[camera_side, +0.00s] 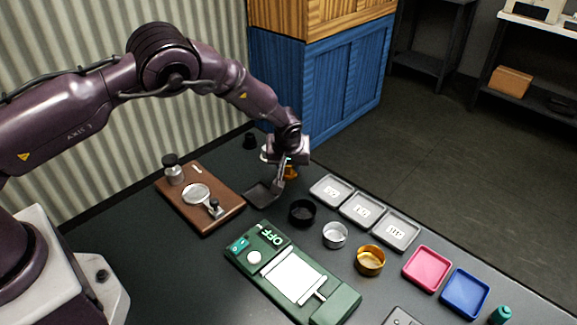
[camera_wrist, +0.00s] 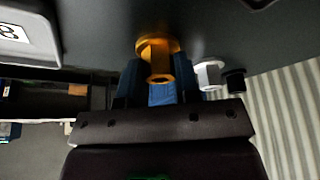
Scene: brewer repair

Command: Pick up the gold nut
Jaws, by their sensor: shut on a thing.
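The gold nut (camera_side: 291,171) shows as a small orange-gold piece under my gripper in the side view, partly hidden by the fingers. In the wrist view the gold nut (camera_wrist: 157,50) has a wide round flange and a narrower body, and it sits between the two dark blue fingers. My gripper (camera_wrist: 158,82) is shut on it. In the side view my gripper (camera_side: 288,168) is low over the back part of the table. I cannot tell whether the nut touches the table.
A silver-white nut (camera_wrist: 209,74) and a black nut (camera_wrist: 235,81) stand close beside the gold one. A dark tray (camera_side: 262,192) lies just in front. Grey numbered trays (camera_side: 349,200) are to the right, and a brown board (camera_side: 222,209) to the left.

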